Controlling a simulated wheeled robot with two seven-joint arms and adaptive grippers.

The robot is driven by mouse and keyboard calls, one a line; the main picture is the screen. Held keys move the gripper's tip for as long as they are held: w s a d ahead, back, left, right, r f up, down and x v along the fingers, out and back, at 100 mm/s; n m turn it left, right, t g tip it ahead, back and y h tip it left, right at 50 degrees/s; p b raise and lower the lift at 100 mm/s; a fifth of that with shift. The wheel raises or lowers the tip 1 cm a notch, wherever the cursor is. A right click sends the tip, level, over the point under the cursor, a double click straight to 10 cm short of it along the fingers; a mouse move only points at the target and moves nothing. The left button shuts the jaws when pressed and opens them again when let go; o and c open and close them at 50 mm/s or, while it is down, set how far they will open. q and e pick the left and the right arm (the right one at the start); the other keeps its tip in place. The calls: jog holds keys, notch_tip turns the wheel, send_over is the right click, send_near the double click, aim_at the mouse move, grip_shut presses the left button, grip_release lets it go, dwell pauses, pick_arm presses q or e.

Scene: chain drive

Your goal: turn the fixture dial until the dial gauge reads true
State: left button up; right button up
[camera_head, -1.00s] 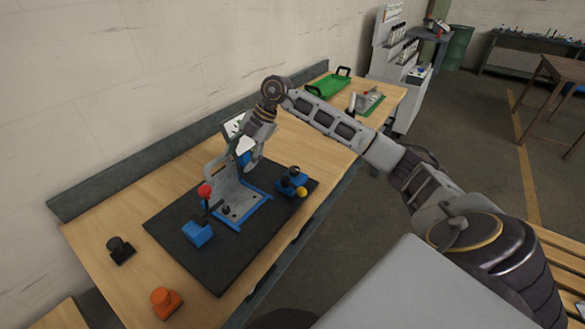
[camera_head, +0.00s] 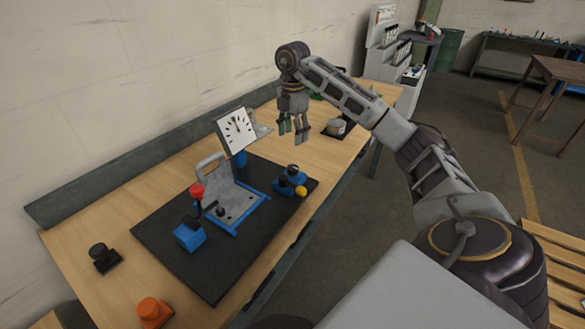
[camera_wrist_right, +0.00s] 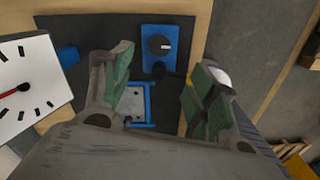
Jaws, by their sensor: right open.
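The dial gauge (camera_head: 237,130) is a white square face with black ticks on a blue post behind the fixture plate (camera_head: 236,200). Its face is partly cut off in the right wrist view (camera_wrist_right: 25,88), where a red needle shows; I cannot tell its exact reading. The fixture dial (camera_head: 292,170) is a black knob on a blue base at the mat's right side. In the right wrist view the knob (camera_wrist_right: 160,45) has a white mark and lies beyond the fingers. My right gripper (camera_head: 292,131) is open, empty, pointing down, above and apart from the dial. My left gripper is out of view.
A red-knobbed lever (camera_head: 197,190) on a blue block (camera_head: 189,237) and a yellow ball (camera_head: 301,191) are on the black mat (camera_head: 165,255). A black button (camera_head: 102,256) and an orange button (camera_head: 152,311) stand on the left of the bench. A grey ledge runs along the wall.

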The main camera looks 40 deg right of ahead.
send_over(293, 167)
notch_tip(293, 167, down, 8)
jog(key=shift+f, duration=0.1)
notch_tip(293, 167, down, 4)
jog(key=shift+f, duration=0.8)
jog(key=c, duration=0.7)
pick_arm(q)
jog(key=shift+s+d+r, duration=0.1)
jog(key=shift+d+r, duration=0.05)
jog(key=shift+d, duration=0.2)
pick_arm(e)
jog(key=c, duration=0.3)
